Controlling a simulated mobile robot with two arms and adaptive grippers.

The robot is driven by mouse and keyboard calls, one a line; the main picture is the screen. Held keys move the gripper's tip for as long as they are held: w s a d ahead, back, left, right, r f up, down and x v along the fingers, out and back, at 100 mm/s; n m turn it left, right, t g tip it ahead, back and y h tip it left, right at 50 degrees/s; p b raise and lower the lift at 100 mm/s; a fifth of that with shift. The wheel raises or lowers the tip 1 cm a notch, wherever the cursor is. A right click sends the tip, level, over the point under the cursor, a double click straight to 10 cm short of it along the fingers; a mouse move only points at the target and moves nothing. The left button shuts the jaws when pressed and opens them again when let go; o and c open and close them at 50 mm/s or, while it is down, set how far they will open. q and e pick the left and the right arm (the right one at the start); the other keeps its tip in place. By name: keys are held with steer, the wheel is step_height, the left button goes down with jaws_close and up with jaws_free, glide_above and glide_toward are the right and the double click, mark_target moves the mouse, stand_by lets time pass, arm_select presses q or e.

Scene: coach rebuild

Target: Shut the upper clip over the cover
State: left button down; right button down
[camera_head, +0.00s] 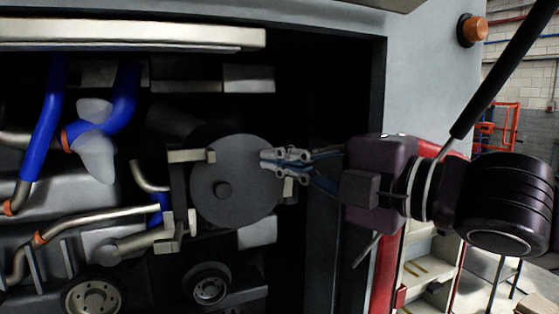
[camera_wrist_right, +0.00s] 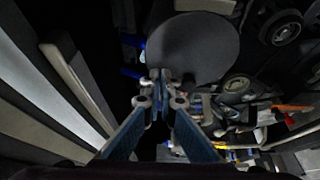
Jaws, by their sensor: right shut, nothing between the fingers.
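The cover (camera_head: 236,185) is a dark grey round disc with a small central knob, mounted upright in the engine bay. It also shows in the right wrist view (camera_wrist_right: 195,50). A pale bar-like clip (camera_head: 190,155) reaches over the disc's upper left edge; I take it for the upper clip, but cannot tell whether it is fastened. A lower pale bracket (camera_head: 168,240) stands left of and below the disc. My right gripper (camera_head: 272,160) is shut and empty, its tips in front of the disc's upper right edge. It also shows in the wrist view (camera_wrist_right: 161,78). My left gripper is out of view.
Blue hoses (camera_head: 42,120) and metal pipes fill the left of the bay. A pulley (camera_head: 208,284) sits below the cover. A long pale beam (camera_head: 130,36) crosses above. The bay's right side is dark, with the grey body panel (camera_head: 425,80) beyond.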

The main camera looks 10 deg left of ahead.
step_height(320, 180, down, 20)
steer(key=w+d+r+m+t+h, duration=0.1)
steer(key=w+m+h, duration=0.1)
steer(key=m, duration=0.6)
steer(key=s+d+f+m+h, duration=0.1)
steer(key=d+f+m+h, duration=0.1)
steer(key=d+f+m, duration=0.45)
steer(key=s+d+f+m+h, duration=0.1)
steer(key=d+f+m+h, duration=0.15)
steer(key=f, duration=0.75)
steer(key=s+d+f+m+h, duration=0.1)
steer(key=d+f+m+h, duration=0.3)
steer(key=f, duration=0.5)
steer(key=s+d+f+m+g+h, duration=0.55)
steer(key=s+d+f+m, duration=0.25)
steer(key=s+d+f, duration=1.25)
step_height(320, 180, down, 26)
steer(key=s+a+g+b, duration=0.2)
steer(key=b, duration=0.1)
steer(key=s+d+f+b, duration=0.2)
steer(key=s+f, duration=1.5)
steer(key=f, duration=0.2)
steer(key=shift+s+d+f+n+g, duration=0.2)
steer(key=shift+s+d+n+g, duration=0.05)
steer(key=shift+s+n+g, duration=0.15)
